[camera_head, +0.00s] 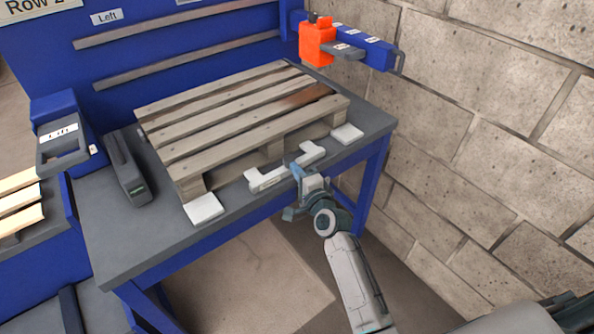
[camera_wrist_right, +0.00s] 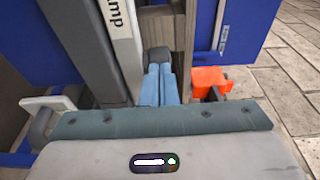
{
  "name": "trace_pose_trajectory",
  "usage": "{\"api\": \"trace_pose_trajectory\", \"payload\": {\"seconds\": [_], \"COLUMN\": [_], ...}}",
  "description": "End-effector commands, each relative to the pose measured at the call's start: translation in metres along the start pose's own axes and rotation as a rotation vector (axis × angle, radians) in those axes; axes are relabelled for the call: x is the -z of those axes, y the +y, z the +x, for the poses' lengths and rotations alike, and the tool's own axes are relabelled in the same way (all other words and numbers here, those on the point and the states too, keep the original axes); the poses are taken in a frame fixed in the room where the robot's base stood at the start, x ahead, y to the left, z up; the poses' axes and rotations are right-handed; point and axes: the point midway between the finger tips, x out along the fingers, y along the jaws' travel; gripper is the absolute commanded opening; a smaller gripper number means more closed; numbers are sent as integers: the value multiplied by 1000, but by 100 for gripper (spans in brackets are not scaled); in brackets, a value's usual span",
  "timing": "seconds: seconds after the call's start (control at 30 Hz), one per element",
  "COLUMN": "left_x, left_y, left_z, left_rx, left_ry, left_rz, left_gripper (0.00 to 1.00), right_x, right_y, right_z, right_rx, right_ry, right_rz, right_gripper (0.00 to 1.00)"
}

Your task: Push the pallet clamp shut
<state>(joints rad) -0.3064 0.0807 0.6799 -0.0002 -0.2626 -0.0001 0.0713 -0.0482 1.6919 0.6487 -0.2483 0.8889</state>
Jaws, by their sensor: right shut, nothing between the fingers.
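The pallet clamp (camera_head: 270,178) is a pale grey bar with bent ends, along the front side of the wooden pallet (camera_head: 230,112) on the grey table. In the right wrist view its pale face (camera_wrist_right: 122,40) carries lettering, partly cut off, beside the pallet wood (camera_wrist_right: 168,28). My right gripper (camera_head: 297,172) is at the middle of the clamp, on its front side. Its blue fingers (camera_wrist_right: 159,86) are together and empty. I cannot tell whether they touch the clamp. My left gripper is not in view.
A dark grey block (camera_head: 127,170) stands left of the pallet. An orange and blue fixture (camera_head: 317,42) is at the back right. A block wall (camera_head: 480,130) closes the right side.

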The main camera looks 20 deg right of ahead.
Motion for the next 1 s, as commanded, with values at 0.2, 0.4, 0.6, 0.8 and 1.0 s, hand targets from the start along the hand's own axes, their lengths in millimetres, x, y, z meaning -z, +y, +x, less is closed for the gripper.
{"api": "trace_pose_trajectory", "payload": {"seconds": [0.2, 0.4, 0.6, 0.8, 1.0], "left_x": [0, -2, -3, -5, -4], "left_y": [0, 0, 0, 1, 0], "left_z": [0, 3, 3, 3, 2], "left_rx": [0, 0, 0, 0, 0], "left_ry": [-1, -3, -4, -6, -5], "left_rz": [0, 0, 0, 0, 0], "left_gripper": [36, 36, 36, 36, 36], "right_x": [0, -5, -9, -9, -9], "right_y": [0, 0, 0, -1, -2], "right_z": [1, 28, 45, 46, 46], "right_rx": [0, 2, 0, 1, 3], "right_ry": [0, 1, 0, 0, 0], "right_rz": [0, 0, -1, -1, 0], "right_gripper": [0, 0, 0, 0, 0]}}
